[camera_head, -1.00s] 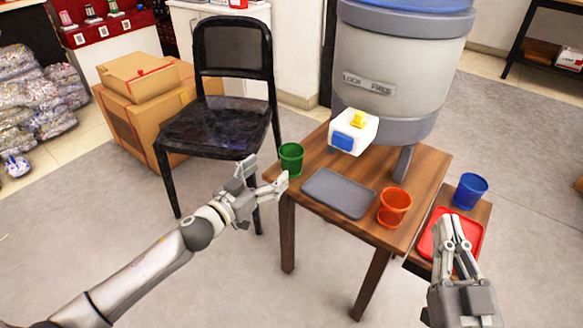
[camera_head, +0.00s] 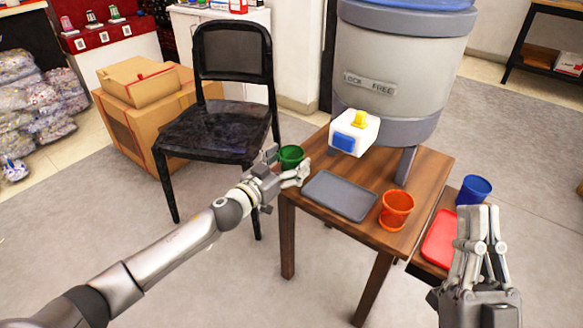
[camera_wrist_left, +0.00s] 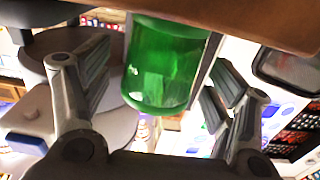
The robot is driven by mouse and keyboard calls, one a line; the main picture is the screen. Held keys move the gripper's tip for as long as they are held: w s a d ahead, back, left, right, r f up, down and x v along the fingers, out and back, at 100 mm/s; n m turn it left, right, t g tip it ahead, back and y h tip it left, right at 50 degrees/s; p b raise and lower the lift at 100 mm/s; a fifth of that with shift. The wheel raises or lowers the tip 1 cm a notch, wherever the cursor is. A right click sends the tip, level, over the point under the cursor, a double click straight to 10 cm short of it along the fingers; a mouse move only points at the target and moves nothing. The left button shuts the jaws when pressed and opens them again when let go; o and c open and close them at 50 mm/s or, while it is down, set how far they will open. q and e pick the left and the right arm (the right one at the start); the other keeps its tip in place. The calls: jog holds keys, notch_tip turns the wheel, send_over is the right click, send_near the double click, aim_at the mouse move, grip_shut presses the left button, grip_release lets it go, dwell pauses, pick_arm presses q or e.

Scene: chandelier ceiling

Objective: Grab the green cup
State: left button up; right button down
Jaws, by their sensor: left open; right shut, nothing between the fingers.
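The green cup (camera_head: 291,156) stands at the left corner of the wooden table (camera_head: 424,180). My left gripper (camera_head: 287,164) is open at that corner, with its fingers on either side of the cup's near side and partly hiding it. In the left wrist view the green cup (camera_wrist_left: 165,62) fills the space ahead between the two spread fingers of my left gripper (camera_wrist_left: 158,92). Whether they touch it cannot be told. My right gripper (camera_head: 479,212) is shut and empty at the right, in front of the red tray.
A grey tray (camera_head: 339,195) and an orange cup (camera_head: 396,209) are on the table. A big dispenser (camera_head: 395,75) with a white-and-blue tap block stands behind. A blue cup (camera_head: 473,189) and red tray (camera_head: 438,240) are on a lower surface. A black chair (camera_head: 215,130) stands left.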

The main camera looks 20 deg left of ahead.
pick_arm(q)
jog(key=shift+x, duration=0.8)
jog(key=c, duration=1.1)
jog(key=shift+r, duration=0.15)
